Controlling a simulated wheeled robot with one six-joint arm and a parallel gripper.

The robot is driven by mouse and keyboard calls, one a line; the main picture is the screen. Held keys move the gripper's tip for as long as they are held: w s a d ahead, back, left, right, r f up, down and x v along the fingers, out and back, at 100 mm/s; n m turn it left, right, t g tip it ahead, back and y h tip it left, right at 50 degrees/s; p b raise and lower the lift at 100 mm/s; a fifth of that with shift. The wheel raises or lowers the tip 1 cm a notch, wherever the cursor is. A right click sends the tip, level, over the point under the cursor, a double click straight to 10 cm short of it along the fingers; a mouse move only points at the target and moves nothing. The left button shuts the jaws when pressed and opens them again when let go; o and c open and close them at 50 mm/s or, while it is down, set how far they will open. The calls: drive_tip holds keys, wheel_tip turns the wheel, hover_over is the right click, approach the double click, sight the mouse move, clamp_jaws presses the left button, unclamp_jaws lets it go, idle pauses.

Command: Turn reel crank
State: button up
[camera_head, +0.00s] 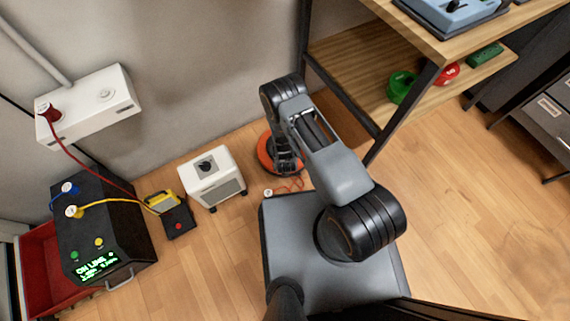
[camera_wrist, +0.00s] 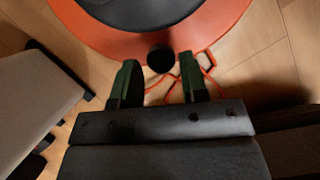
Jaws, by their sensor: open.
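The orange reel (camera_head: 264,152) stands on the wooden floor by the wall, partly hidden behind my arm in the head view. In the wrist view, the reel's orange rim (camera_wrist: 232,18) and dark centre (camera_wrist: 140,8) fill the top. A dark round crank knob (camera_wrist: 161,58) shows at the rim's lower edge. My gripper (camera_wrist: 160,85) is open, its two green-lined fingers apart just below the knob, one toward each side. Whether the fingers touch the knob I cannot tell. In the head view my gripper (camera_head: 287,163) is small and dark against the reel.
Thin orange cable (camera_wrist: 208,62) lies on the floor beyond the fingers. A white box with a dark knob (camera_head: 212,178) stands left of the reel. A wooden shelf unit (camera_head: 350,62) is at right. A black console (camera_head: 100,225) stands at far left. Floor at right is clear.

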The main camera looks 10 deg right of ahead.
drive_tip(key=p+v, duration=0.4)
drive_tip(key=v, duration=0.8)
drive_tip(key=shift+p, duration=0.35)
drive_tip(key=w+d+r+m+t+h+p, duration=0.1)
drive_tip(key=w+d+r+m+h+p, duration=0.2)
drive_tip(key=r, duration=0.8)
drive_tip(key=w+d+r+m+t+p, duration=0.1)
drive_tip(key=w+d+r+m+p, duration=0.3)
drive_tip(key=r, duration=0.6)
drive_tip(key=w+d+r+m+t+h+p, duration=0.1)
drive_tip(key=w+r+m+h+p, duration=0.25)
drive_tip(key=r, duration=0.75)
drive_tip(key=s+d+r+m+g+p, duration=0.1)
drive_tip(key=s+d+r+m+p, duration=0.3)
drive_tip(key=r, duration=0.6)
drive_tip(key=s+d+r+m+g+p, duration=0.15)
drive_tip(key=r+m+p, duration=0.25)
drive_tip(key=r+m, duration=0.45)
drive_tip(key=s+d+r+m+g+p, duration=0.25)
drive_tip(key=r+p, duration=0.25)
drive_tip(key=r, duration=0.6)
drive_tip(key=s+a+r+m+y+p, duration=0.3)
drive_tip(key=s+r+m+p, duration=0.1)
drive_tip(key=r, duration=0.4)
drive_tip(key=s+a+r+m+t+y+p, duration=0.1)
drive_tip(key=s+a+r+m+y+p, duration=0.2)
drive_tip(key=r, duration=0.5)
drive_tip(key=shift+s+m+y+p, duration=0.5)
drive_tip(key=shift+s+m+y, duration=0.05)
drive_tip(key=shift+s+m, duration=0.6)
